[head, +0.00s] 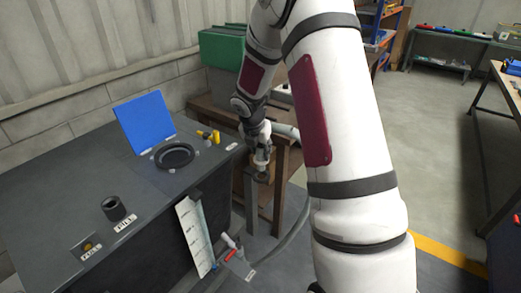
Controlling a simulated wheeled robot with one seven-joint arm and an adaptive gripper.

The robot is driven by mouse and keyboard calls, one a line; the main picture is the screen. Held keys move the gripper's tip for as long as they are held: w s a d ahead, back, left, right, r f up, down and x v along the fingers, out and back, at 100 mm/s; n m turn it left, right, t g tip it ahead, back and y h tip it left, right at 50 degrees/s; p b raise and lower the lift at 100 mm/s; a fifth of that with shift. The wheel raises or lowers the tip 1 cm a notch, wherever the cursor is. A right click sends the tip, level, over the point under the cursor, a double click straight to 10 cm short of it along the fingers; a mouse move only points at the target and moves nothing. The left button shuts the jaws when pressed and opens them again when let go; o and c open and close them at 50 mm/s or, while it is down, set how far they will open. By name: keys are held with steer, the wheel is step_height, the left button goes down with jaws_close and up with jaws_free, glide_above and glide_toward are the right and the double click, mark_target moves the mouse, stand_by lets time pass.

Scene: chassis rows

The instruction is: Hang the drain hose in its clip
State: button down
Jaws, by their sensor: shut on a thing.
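The grey drain hose (293,233) rises in a curve from the floor beside the bench and passes behind my arm. My gripper (262,174) points down just past the bench's right end, by the top of a grey post (251,207). It is shut on what appears to be the hose, but the held part is small and mostly hidden by the fingers. A pale grey tube-like piece (286,131) shows beside my wrist; I cannot tell whether it is part of the hose. I cannot make out the clip clearly.
A red-and-white valve (231,249) sits low by the bench. A brown wooden stand (281,185) is behind my gripper. Open floor (425,150) lies right.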

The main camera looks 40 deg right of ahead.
mark_target(259, 161)
steer(key=shift+f, duration=0.15)
steer(key=shift+f, duration=0.35)
steer(key=shift+f+b, duration=1.55)
steer(key=shift+f, duration=1.15)
steer(key=c, duration=1.1)
jaws_free()
steer(key=shift+v, duration=5.95)
steer(key=shift+a, duration=0.1)
